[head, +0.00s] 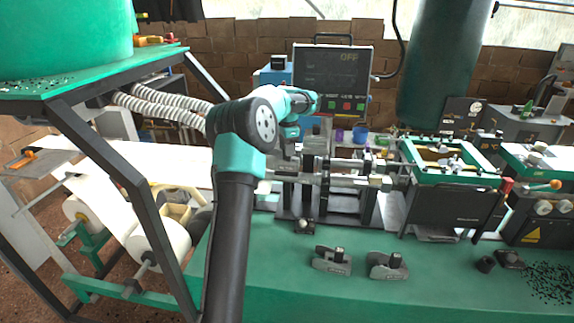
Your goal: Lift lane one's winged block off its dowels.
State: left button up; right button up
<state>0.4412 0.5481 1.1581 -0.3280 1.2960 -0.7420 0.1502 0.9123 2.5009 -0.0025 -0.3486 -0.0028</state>
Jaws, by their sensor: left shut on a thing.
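My left gripper (287,153) points down at the left end of the metal machine (330,180) in the middle of the bench. It is shut on a dark piece, which looks like the winged block (285,166). The gripper and my arm partly hide this piece. I cannot tell whether it still sits on its dowels, which I cannot make out. My right gripper is not in view.
Two dark grey blocks with raised knobs, a left one (331,261) and a right one (387,265), lie on the green bench (420,293) in front. A control panel (332,82) stands behind. A green frame (450,160) is at the right. Paper rolls (158,240) hang at the left.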

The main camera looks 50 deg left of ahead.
pick_arm(q)
jog(key=shift+r, duration=1.85)
dwell(0.6)
jog(key=shift+r, duration=1.4)
